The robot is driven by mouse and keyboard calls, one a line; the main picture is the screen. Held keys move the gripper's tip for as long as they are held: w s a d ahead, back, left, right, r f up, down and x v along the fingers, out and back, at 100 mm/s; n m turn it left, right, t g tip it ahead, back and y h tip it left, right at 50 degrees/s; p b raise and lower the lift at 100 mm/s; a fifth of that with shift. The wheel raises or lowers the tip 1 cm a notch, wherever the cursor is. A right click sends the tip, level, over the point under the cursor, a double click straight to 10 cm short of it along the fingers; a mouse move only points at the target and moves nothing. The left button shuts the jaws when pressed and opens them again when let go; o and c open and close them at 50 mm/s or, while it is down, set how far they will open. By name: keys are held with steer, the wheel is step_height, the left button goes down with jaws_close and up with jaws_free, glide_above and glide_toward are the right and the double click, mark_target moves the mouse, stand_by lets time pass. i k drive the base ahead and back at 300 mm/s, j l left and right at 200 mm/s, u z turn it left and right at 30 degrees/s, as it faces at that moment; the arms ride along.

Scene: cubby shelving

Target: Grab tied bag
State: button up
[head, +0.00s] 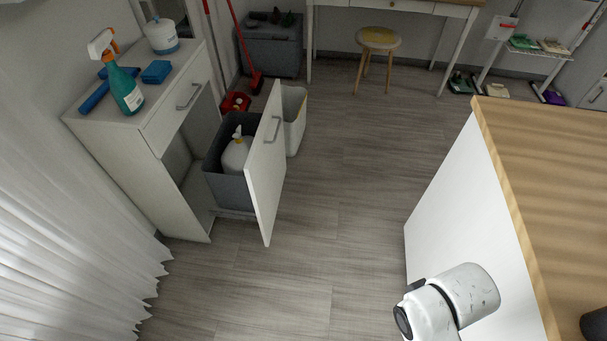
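A white tied bag (236,155) with a knotted top sits inside a dark grey bin (229,188). The bin is in a pulled-out unit of the white cabinet at the left, behind a white door front (267,170) with a grey handle. The lower part of the bag is hidden by the bin wall and the door front. White links of my arm show at the bottom right, beside the wood-topped counter, well apart from the bag. My gripper is not in view.
A spray bottle (120,80), a blue sponge (156,71) and a white tub (162,37) stand on the cabinet top. A wood-topped counter (540,170) fills the right. A stool (378,42) stands at the back. The floor (340,190) between is clear.

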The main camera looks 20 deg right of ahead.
mark_target(233, 158)
steer(key=j, duration=0.3)
steer(key=i+j, duration=0.15)
steer(key=j, duration=0.15)
steer(key=i+u, duration=0.1)
steer(key=i, duration=1.1)
steer(key=i+l, duration=0.3)
steer(key=i+l+u, duration=0.1)
steer(key=i+l, duration=0.2)
steer(key=i, duration=0.2)
